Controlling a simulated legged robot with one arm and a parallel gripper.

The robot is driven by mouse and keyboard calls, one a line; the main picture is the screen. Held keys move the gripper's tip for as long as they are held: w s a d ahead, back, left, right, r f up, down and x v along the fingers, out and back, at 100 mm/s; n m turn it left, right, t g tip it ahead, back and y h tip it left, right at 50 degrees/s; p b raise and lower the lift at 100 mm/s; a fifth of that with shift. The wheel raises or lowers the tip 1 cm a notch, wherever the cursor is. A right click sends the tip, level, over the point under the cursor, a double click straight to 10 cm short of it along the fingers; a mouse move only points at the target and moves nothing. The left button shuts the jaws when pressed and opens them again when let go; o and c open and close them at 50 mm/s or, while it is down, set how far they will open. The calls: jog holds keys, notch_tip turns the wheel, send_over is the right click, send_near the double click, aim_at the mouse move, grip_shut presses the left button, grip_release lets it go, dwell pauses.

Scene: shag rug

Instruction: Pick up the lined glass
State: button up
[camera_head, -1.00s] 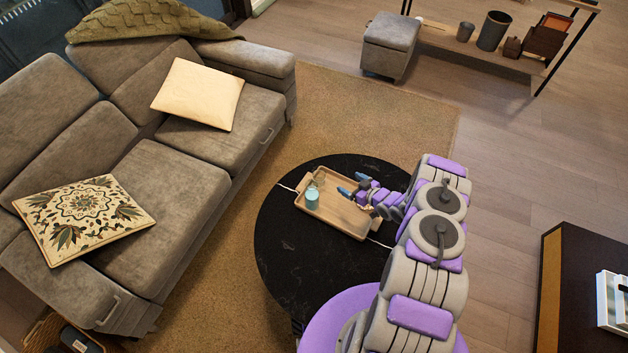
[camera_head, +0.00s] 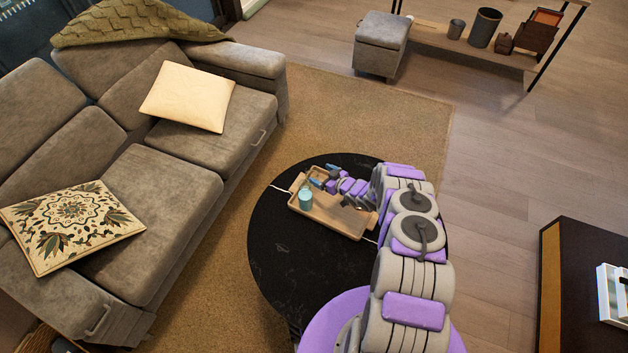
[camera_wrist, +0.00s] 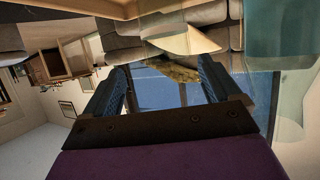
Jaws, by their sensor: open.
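A teal glass (camera_head: 305,200) stands upright at the left end of a wooden tray (camera_head: 345,222) on the round black table. A faint clear glass shape (camera_head: 318,177) is just behind it, partly hidden by my gripper; I cannot make out lines on either one. My gripper (camera_head: 322,177) is open at the tray's far left end, its blue fingers around or beside the clear shape. In the wrist view the two fingers (camera_wrist: 163,66) are spread apart, with see-through glass near them, and a teal glass (camera_wrist: 282,28) is close at the upper right.
The round black table (camera_head: 285,260) has bare room left of and in front of the tray. A grey sofa (camera_head: 165,200) with cushions stands to the left. A grey ottoman (camera_head: 380,50) and a low shelf (camera_head: 470,48) are at the back. A dark cabinet (camera_head: 585,270) is at the right.

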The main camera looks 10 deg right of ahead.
aim_at(308, 169)
jog(key=w+a, duration=0.1)
jog(key=w+a+f+b, duration=0.1)
jog(key=w+a, duration=0.1)
jog(key=shift+a+f+b, duration=0.25)
jog(key=shift+f+b, duration=0.05)
jog(key=shift+b, duration=0.1)
jog(key=shift+w, duration=0.4)
jog(key=c, duration=1.6)
